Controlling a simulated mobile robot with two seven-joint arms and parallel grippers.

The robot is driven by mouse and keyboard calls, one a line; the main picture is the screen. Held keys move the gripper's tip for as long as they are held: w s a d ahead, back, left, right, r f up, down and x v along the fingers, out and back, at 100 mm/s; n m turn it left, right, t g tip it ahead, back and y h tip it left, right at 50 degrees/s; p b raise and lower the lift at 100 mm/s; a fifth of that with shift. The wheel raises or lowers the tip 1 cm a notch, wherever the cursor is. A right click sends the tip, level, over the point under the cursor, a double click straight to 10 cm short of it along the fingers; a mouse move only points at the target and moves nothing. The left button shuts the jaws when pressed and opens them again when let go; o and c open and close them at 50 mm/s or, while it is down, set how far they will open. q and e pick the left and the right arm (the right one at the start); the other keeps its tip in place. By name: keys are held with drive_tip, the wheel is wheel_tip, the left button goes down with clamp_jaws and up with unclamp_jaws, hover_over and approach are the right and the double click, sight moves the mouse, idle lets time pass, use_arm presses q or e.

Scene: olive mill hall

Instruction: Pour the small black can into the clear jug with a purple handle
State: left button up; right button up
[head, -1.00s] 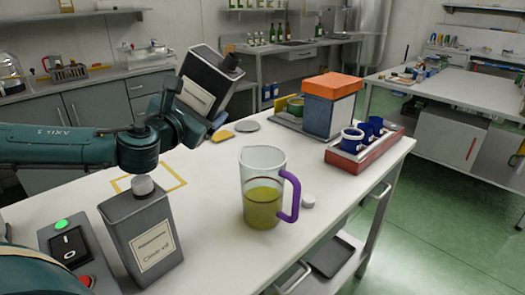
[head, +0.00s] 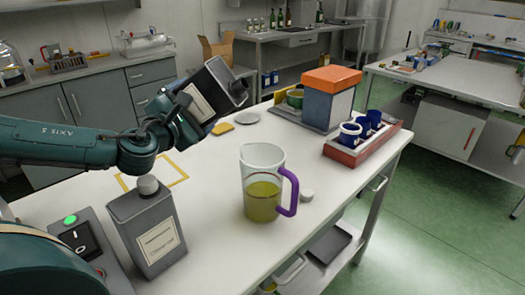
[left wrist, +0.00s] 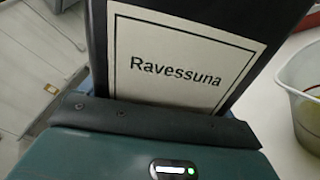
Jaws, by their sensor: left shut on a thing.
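My left gripper (head: 190,118) is shut on the small black can (head: 208,92), which is tipped over with its neck toward the right. The can is held above the table, up and left of the jug and apart from it. In the left wrist view the can (left wrist: 185,58) shows a pale label reading "Ravessuna". The clear jug (head: 262,160) with a purple handle stands upright on the table and holds yellow-green liquid. Its rim also shows at the right edge of the left wrist view (left wrist: 300,92). No stream from the can is visible. My right gripper is not in view.
A grey capped can (head: 150,225) stands at the front left beside a switch box (head: 80,240). A white cap (head: 306,196) lies right of the jug. An orange-topped box (head: 328,100) and a red tray (head: 350,155) of blue cups stand behind.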

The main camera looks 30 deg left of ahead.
use_arm(q)
drive_tip(key=shift+s+a+r+m+p, duration=0.1)
drive_tip(key=shift+a+r+m+p, duration=0.35)
drive_tip(key=shift+m+p, duration=0.5)
idle(0.6)
drive_tip(key=shift+a+f+m, duration=0.1)
drive_tip(key=shift+f+m, duration=0.35)
drive_tip(key=shift+m, duration=0.4)
idle(0.5)
drive_tip(key=shift+d+r+m+b, duration=0.3)
drive_tip(key=shift+d+m+b, duration=0.35)
drive_tip(key=shift+m, duration=0.15)
idle(1.1)
drive_tip(key=shift+d+f+m+b, duration=0.1)
drive_tip(key=shift+f+m+b, duration=0.15)
drive_tip(key=shift+m+b, duration=0.25)
idle(2.0)
